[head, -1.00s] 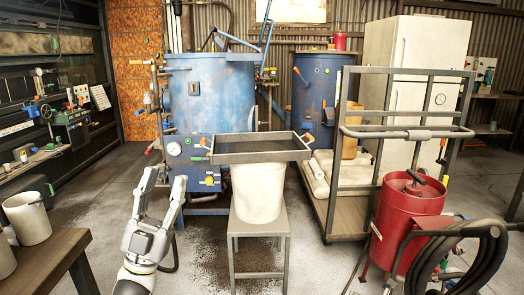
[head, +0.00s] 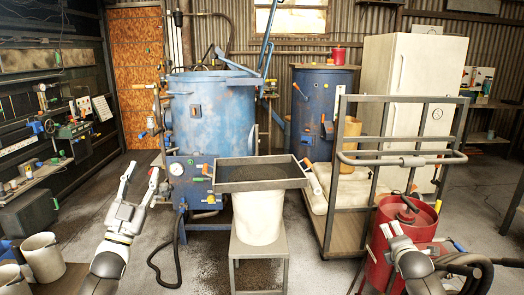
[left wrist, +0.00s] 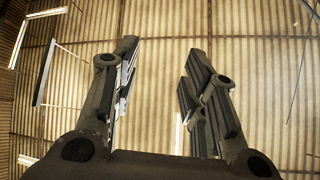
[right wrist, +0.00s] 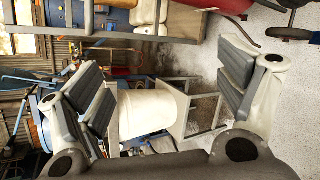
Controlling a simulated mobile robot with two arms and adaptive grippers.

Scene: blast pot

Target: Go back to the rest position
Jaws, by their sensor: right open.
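My left gripper (head: 140,182) is raised at the left of the head view, fingers apart and pointing up. In the left wrist view its fingers (left wrist: 160,95) stand wide apart with only corrugated wall and roof sheeting between them. My right gripper (head: 396,228) shows at the lower right of the head view, in front of the red pot (head: 425,225). In the right wrist view its fingers (right wrist: 165,85) are wide apart and empty, with the white bucket (right wrist: 145,112) beyond them in the background.
A dark tray (head: 262,183) rests on a white bucket (head: 257,218) on a stool (head: 262,245). Behind stands a blue blast pot (head: 212,120). A metal cart (head: 345,235) is right of centre. A bench with white buckets (head: 42,258) is at lower left. Floor between is partly clear.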

